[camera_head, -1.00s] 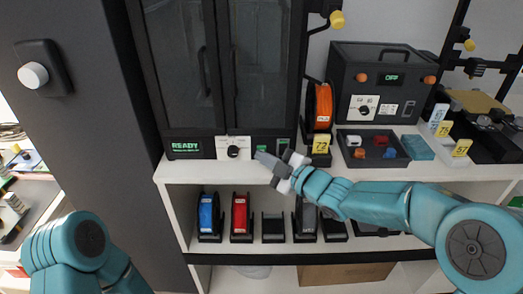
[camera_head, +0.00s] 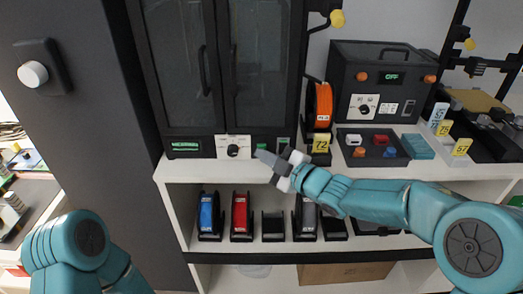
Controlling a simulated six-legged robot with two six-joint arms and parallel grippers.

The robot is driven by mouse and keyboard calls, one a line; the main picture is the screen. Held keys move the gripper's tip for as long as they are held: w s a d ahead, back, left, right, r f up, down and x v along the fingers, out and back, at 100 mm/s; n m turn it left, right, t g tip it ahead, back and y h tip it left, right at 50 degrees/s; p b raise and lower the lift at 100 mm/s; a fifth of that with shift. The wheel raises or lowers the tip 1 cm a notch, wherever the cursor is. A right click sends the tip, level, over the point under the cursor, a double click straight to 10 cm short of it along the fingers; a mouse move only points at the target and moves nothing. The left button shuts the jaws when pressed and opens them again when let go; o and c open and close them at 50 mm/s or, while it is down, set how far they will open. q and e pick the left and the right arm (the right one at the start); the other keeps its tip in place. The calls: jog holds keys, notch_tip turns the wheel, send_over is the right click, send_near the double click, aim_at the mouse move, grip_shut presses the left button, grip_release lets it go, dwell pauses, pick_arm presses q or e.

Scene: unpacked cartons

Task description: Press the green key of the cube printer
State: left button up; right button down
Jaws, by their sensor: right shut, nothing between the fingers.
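The cube printer (camera_head: 217,60) is a tall dark cabinet with two glass doors on the shelf top. Its front strip holds a small display (camera_head: 186,146) with green text too small to read, a white plate with a black knob (camera_head: 233,151), and the green key (camera_head: 261,146).
Right of the printer stand an orange spool (camera_head: 321,105), a yellow 72 tag (camera_head: 321,143), a dark tray (camera_head: 371,162) of small parts and a black box reading OFF (camera_head: 383,84). Several spools, including a red one (camera_head: 240,214), stand on the shelf below.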

jog(key=shift+s+f+b, duration=0.1)
jog(key=shift+s+b, duration=0.35)
jog(key=shift+s, duration=0.3)
jog(key=s+b, duration=0.3)
jog(key=s, duration=0.2)
jog(key=shift+b, duration=0.35)
